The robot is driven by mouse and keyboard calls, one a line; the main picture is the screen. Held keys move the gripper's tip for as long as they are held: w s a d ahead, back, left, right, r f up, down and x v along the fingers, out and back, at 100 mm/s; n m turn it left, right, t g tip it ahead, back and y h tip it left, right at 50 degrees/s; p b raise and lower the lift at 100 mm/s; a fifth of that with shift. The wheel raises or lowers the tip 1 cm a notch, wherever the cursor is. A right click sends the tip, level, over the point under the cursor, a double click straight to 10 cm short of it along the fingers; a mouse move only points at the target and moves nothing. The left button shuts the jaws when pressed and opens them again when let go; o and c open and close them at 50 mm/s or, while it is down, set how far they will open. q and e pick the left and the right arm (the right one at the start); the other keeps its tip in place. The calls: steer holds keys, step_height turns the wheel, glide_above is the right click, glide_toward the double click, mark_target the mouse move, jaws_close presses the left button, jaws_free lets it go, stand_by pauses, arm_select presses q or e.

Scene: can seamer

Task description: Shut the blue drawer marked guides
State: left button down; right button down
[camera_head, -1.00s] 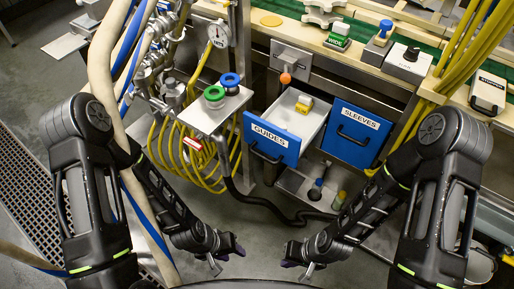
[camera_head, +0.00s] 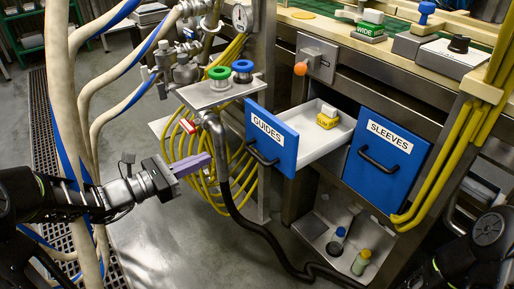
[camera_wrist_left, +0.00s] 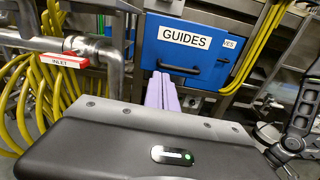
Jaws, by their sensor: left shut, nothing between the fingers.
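The blue drawer marked GUIDES (camera_head: 272,140) is pulled out of the cabinet. Its white tray shows behind the front, with a yellow-and-white block (camera_head: 327,117) inside. A black bar handle (camera_head: 262,152) is on its front. My left gripper (camera_head: 202,163) is shut and empty, its purple fingers pointing toward the drawer front from the left, with a gap between. In the left wrist view the drawer front (camera_wrist_left: 165,58) is beyond the purple fingers (camera_wrist_left: 161,92). My right arm shows at the lower right of the head view; its gripper is out of frame.
The blue SLEEVES drawer (camera_head: 385,149) to the right looks shut. A metal shelf (camera_head: 226,94) with green and blue rings stands left of the GUIDES drawer. Yellow hoses (camera_head: 192,178) and a black hose (camera_head: 243,218) hang below it. Open floor lies in front.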

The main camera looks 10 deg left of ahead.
arm_select(q)
steer(key=shift+s+r+h, duration=0.1)
steer(key=shift+r+h, duration=0.3)
steer(key=shift+d, duration=0.1)
steer(key=b, duration=0.5)
glide_toward(256, 134)
steer(key=x, duration=0.6)
steer(key=shift+d, duration=0.1)
steer(key=shift+w+d, duration=0.3)
